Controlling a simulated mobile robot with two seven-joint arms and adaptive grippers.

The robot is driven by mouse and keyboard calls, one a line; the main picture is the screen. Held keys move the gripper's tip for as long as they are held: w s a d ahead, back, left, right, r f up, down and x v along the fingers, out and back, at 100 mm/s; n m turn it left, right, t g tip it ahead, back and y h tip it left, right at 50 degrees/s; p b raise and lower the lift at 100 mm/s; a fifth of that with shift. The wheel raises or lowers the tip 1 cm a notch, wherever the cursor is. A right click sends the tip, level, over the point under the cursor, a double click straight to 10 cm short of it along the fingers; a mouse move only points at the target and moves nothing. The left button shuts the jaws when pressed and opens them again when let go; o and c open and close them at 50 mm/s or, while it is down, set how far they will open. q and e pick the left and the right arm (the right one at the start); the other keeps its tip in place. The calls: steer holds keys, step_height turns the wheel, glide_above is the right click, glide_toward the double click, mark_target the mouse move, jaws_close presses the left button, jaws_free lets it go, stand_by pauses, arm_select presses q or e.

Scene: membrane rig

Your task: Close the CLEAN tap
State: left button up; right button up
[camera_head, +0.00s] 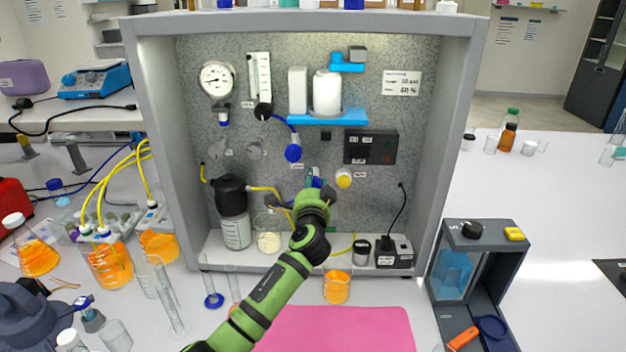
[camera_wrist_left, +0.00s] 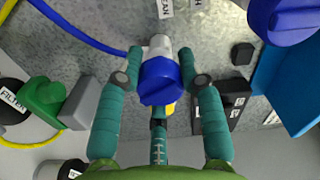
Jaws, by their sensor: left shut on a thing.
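The tap with the blue knob (camera_wrist_left: 160,82) is on the grey speckled panel, and a label partly cut off, seeming to read CLEAN (camera_wrist_left: 166,8), is near it in the left wrist view. My left gripper (camera_wrist_left: 160,80) is shut on this blue knob, with a teal finger on either side. In the head view my green left arm reaches up to the panel, and the left gripper (camera_head: 316,186) hides most of the tap, with a little blue (camera_head: 315,182) showing. How far the tap is turned cannot be told. My right gripper is not in view.
A yellow knob (camera_head: 344,178) is close on the right, and another blue knob (camera_head: 293,153) is up and left. A black display box (camera_head: 370,147) is above right. A beaker of orange liquid (camera_head: 337,287) stands below, by the pink mat (camera_head: 335,330).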

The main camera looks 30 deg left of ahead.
arm_select(q)
steer(key=m+p, duration=0.1)
steer(key=m, duration=0.1)
steer(key=r+m, duration=0.1)
steer(key=m, duration=0.1)
steer(key=shift+w+p, duration=0.1)
steer(key=shift+p, duration=0.25)
steer(key=shift+f+m, duration=0.1)
steer(key=shift+m, duration=0.5)
steer(key=shift+m+p, duration=0.3)
steer(key=shift+f, duration=0.1)
steer(key=o, duration=1)
steer(key=shift+d, duration=0.1)
steer(key=shift+o, duration=0.8)
steer(key=shift+w+d+f, duration=0.1)
steer(key=shift+f, duration=0.1)
